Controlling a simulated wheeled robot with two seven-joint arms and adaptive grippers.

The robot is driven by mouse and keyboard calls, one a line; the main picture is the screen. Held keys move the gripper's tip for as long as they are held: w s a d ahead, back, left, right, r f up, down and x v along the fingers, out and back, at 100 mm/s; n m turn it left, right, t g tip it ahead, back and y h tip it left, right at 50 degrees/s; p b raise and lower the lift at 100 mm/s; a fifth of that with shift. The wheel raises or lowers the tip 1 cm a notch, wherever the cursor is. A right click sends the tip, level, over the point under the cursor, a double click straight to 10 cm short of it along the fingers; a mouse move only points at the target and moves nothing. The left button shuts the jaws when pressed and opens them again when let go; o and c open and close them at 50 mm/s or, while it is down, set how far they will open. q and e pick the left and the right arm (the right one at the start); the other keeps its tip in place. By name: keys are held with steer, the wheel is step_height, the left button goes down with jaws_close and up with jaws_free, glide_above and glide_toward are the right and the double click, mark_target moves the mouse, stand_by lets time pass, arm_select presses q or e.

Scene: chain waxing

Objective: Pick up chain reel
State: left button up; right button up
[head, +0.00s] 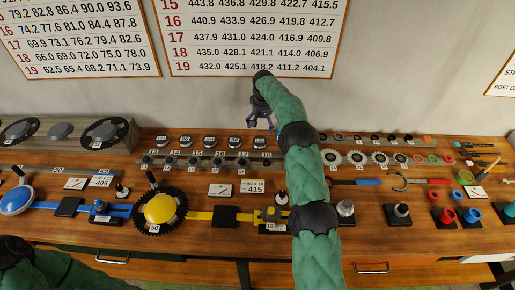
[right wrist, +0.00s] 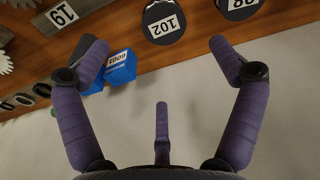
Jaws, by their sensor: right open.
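Several dark round discs with white labels, which look like chain reels (head: 210,140), stand in a row along the back of the bench in the head view. In the right wrist view, one disc labelled 102 (right wrist: 164,20) lies beyond the open fingers, and another disc (right wrist: 237,6) is cut off at the top edge. My right gripper (head: 260,118) is over the back of the bench near the wall, to the right of the row. Its fingers (right wrist: 158,50) are spread with nothing between them. Only my left arm shows at the lower left; its gripper is out of view.
Blue boxes (right wrist: 121,68) are close to one finger in the right wrist view. Small labelled parts on a rail (head: 205,160) lie in front of the discs. Sprockets with yellow and blue hubs (head: 160,209) stand at the front left. The wall (head: 380,90) rises right behind the bench.

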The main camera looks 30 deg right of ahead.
mark_target(260, 140)
steer(key=f, duration=0.3)
steer(key=w+f, duration=0.1)
steer(key=f, duration=0.7)
steer(key=shift+w+d+f+b, duration=0.1)
steer(key=shift+w+b, duration=0.2)
steer(key=shift+w, duration=0.1)
steer(key=c, duration=1.6)
steer(key=shift+w+r, duration=0.1)
steer(key=shift+r, duration=0.6)
step_height(260, 140, up, 2)
steer(key=shift+r, duration=0.15)
steer(key=s+a+r, duration=0.8)
steer(key=s+r, duration=0.1)
steer(key=s, duration=0.2)
steer(key=shift+s+r, duration=0.25)
steer(key=shift+s, duration=0.05)
